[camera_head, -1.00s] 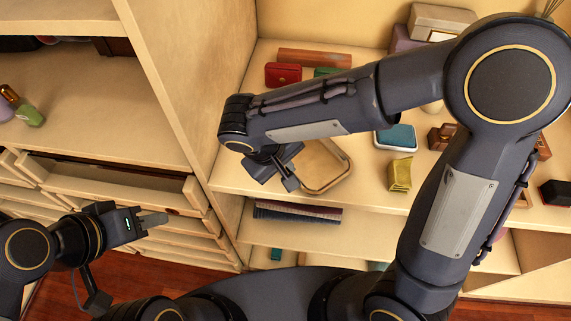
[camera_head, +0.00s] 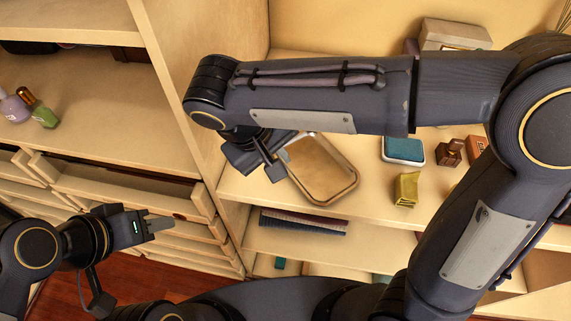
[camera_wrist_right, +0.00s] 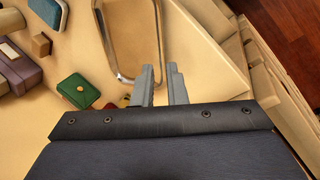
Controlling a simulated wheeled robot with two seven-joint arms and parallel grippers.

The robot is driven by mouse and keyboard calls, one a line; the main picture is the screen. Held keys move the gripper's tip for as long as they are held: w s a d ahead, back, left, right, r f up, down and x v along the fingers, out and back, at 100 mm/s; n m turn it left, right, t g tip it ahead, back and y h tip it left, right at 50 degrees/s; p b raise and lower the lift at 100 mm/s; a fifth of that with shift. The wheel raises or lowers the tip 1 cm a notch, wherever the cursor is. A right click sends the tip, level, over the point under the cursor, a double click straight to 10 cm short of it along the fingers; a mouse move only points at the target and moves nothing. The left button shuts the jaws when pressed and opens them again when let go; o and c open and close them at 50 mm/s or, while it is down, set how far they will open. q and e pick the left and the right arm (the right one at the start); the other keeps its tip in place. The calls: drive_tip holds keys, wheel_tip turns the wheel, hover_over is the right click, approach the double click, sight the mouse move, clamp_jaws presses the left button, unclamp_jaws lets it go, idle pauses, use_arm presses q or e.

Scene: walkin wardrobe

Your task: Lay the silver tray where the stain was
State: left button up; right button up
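The silver tray (camera_head: 318,203) lies flat on the middle shelf, near its front edge. Its rim is metallic and its bottom mirrors the tan wood. My right gripper (camera_head: 272,167) is at its left side; the forearm hides part of the far end. In the right wrist view, the tray (camera_wrist_right: 122,77) is just beyond the fingertips of my right gripper (camera_wrist_right: 160,76). My left gripper (camera_head: 158,226) is away at the lower left, by the drawers, holding nothing visible. No stain shows.
A teal-topped box (camera_head: 403,150) and a yellow-green box (camera_head: 406,189) stand right of the tray. A green box (camera_wrist_right: 77,91) lies near the right gripper. Folded cloths (camera_head: 303,222) are on the shelf below. An upright divider (camera_head: 185,75) stands on the left.

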drive_tip(key=s+d+f+m+t+y, duration=0.1)
drive_tip(key=s+d+m+y, duration=0.2)
drive_tip(key=d, duration=0.6)
drive_tip(key=s+d+f+m+t+y, duration=0.2)
drive_tip(key=s+d+m+y, duration=0.2)
drive_tip(key=s+d, duration=0.3)
drive_tip(key=d, duration=0.2)
drive_tip(key=shift+s+d+m+y, duration=0.15)
drive_tip(key=shift+d+m+y, duration=0.15)
drive_tip(key=shift+d, duration=0.1)
